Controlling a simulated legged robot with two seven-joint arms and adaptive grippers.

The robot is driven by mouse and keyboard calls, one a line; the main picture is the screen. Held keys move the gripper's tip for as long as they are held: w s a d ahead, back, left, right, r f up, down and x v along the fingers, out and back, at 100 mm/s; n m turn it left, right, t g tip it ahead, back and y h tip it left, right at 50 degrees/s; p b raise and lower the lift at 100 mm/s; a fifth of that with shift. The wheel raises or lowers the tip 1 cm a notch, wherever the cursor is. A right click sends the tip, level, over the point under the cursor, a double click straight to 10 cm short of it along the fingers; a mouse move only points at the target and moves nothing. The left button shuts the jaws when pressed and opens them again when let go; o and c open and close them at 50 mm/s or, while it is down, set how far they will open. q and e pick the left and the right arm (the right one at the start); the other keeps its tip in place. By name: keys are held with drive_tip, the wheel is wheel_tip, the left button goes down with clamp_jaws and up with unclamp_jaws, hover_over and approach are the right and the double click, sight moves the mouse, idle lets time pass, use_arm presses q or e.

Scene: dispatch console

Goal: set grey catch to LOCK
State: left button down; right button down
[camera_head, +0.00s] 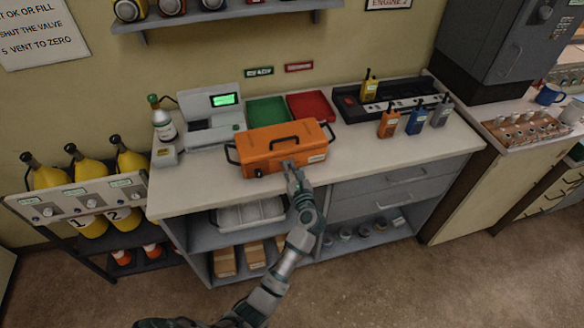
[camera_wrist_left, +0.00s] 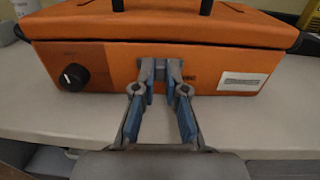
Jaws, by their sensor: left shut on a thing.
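An orange case (camera_head: 262,147) with black handles stands on the counter, its lid down. My left gripper (camera_head: 290,166) reaches its front face from below. In the left wrist view the fingers (camera_wrist_left: 160,78) are shut on the small grey catch (camera_wrist_left: 160,66) at the middle of the orange front (camera_wrist_left: 110,60). The fingertips hide most of the catch, so I cannot tell its setting. Dark lettering just right of the fingers is too small to read. My right gripper is not in view.
A black knob (camera_wrist_left: 73,77) is left of the catch and a white label (camera_wrist_left: 243,81) right of it. Behind the case are a green tray (camera_head: 267,108) and a red tray (camera_head: 325,105). Handheld radios (camera_head: 415,120) stand at right. The counter front (camera_head: 205,195) is clear.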

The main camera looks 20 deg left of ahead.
use_arm(q)
drive_tip(key=c, duration=1.2)
unclamp_jaws()
drive_tip(key=v, duration=1.2)
drive_tip(key=shift+w+f, duration=0.1)
